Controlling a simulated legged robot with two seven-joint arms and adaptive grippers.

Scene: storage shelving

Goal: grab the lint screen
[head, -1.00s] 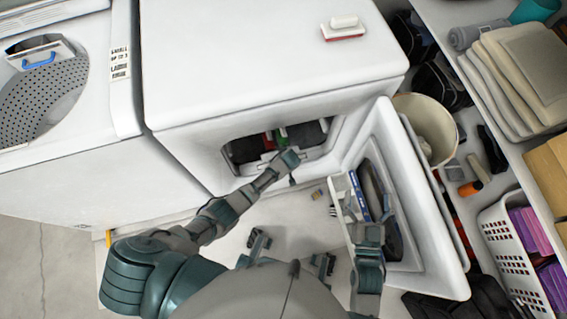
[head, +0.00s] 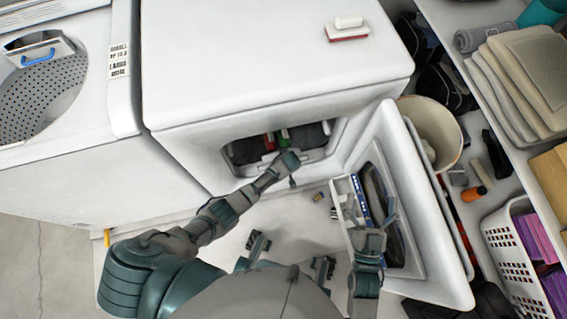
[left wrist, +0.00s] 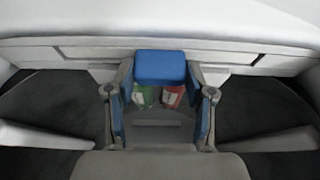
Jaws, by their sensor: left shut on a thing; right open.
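The white dryer (head: 270,65) has its front door open. My left arm reaches in from the left, and my left gripper (head: 284,160) is at the dryer opening (head: 240,150). In the left wrist view my left gripper (left wrist: 160,80) is shut on a blue block (left wrist: 160,65), which looks like the handle of the lint screen. The screen's body is hard to make out against the pale rim. My right gripper (head: 371,212) is open beside the inner side of the open door (head: 425,235).
A green item (left wrist: 144,97) and a red item (left wrist: 173,97) show behind the blue block. A washer (head: 70,170) stands at left, with a blue-handled part (head: 40,60) on it.

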